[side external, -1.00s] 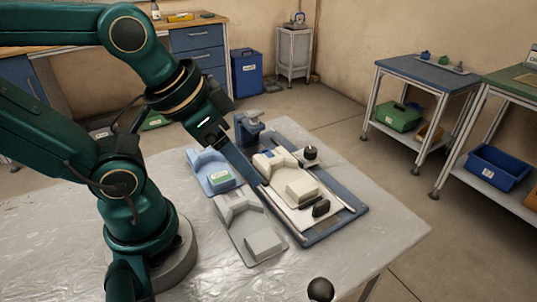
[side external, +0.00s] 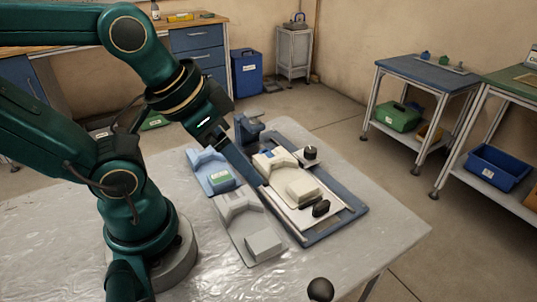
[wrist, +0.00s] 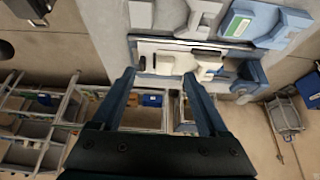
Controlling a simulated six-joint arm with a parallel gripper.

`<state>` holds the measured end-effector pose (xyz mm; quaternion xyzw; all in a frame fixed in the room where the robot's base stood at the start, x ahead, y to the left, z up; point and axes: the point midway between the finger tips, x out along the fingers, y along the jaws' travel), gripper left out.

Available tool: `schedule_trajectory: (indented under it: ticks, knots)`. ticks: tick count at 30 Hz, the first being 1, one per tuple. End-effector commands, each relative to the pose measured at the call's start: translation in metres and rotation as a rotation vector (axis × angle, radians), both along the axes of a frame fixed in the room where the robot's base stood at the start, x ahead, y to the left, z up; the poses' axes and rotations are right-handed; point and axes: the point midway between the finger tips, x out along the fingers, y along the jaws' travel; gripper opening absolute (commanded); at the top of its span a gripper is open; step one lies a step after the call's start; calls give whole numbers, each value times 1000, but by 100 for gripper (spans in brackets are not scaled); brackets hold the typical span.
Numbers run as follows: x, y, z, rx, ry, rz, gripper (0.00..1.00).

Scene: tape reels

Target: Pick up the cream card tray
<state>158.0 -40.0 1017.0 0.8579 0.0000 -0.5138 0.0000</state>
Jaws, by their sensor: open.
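The cream card tray (side external: 284,170) lies on a dark blue board (side external: 345,215) in the side view, with a raised cream block at its near end and a small blue piece at its far end. It also shows in the wrist view (wrist: 205,62), ahead of my fingers. My gripper (side external: 257,181) points down beside the tray's left edge in the side view. In the wrist view my gripper (wrist: 159,76) is open and empty, its two blue fingers wide apart. Whether a finger touches the tray, I cannot tell.
A light blue tray with a green-labelled block (side external: 211,170) and a grey tray (side external: 240,222) lie close on the left. A blue fixture (side external: 248,127) stands behind.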

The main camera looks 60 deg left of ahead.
Motion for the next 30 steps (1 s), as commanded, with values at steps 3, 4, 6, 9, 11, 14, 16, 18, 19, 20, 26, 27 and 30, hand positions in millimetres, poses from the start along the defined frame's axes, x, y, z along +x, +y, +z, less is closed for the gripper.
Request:
schedule_trajectory:
  ticks: [3,4,6,9,11,14,16,18,19,20,26,27,30]
  knots:
    - [0,0,0,0,0,0,91]
    - [0,0,0,0,0,0,91]
    - [0,0,0,0,0,0,91]
    - [0,0,0,0,1,-1,91]
    - [0,0,2,2,-1,-4,91]
    - [8,0,13,4,-18,-7,91]
    - [18,0,21,5,-6,-7,91]
    - [30,1,26,7,18,-7,91]
    - [35,2,27,8,31,-6,91]
    - [41,2,28,8,46,-6,91]
    - [83,6,22,10,157,-2,91]
    - [91,7,18,9,182,-1,91]
    - [111,9,4,8,244,3,91]
